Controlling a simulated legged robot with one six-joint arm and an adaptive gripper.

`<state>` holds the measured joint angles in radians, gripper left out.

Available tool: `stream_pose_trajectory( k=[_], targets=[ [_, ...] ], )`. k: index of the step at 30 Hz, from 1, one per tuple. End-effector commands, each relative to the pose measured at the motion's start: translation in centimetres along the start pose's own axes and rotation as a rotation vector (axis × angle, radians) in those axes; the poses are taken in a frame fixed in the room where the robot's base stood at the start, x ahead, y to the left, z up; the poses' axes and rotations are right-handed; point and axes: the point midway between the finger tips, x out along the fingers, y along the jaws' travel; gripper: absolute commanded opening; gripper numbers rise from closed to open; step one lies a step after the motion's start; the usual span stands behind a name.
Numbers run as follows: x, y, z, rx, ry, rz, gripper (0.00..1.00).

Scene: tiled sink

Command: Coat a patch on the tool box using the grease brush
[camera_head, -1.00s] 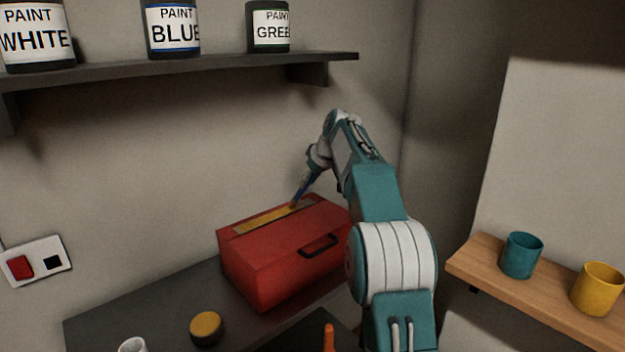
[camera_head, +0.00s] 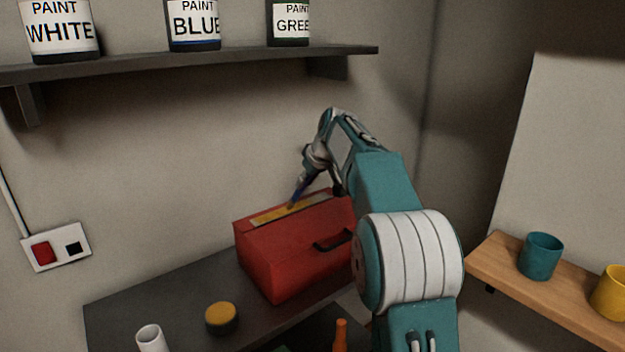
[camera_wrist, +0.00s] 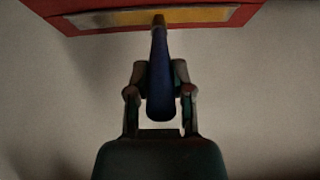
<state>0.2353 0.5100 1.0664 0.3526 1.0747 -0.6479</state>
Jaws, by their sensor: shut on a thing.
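The red tool box (camera_head: 290,250) stands on the dark counter. My gripper (camera_wrist: 160,85) is shut on the blue handle of the grease brush (camera_wrist: 159,75). In the head view the brush (camera_head: 302,186) points down and left, its tip at the patch. In the wrist view the tip meets the patch (camera_wrist: 205,15) near its middle, over yellow. I cannot tell how firmly it touches.
A dark round tin with a yellow top (camera_head: 221,317) and a white cup (camera_head: 151,338) stand on the counter (camera_head: 150,300). Paint cans line the shelf (camera_head: 200,63) above. Teal (camera_head: 540,256) and yellow (camera_head: 610,292) mugs stand on a wooden shelf at right.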

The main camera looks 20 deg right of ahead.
Motion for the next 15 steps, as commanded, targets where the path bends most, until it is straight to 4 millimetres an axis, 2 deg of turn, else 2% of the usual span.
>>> stream_pose_trajectory(
  k=[8,15],
  targets=[
    [0.0,-0.8,0.0,0.000,0.000,0.000,0.00],
    [-0.1,-2.6,0.0,-0.001,0.001,0.000,0.00]
  ],
)
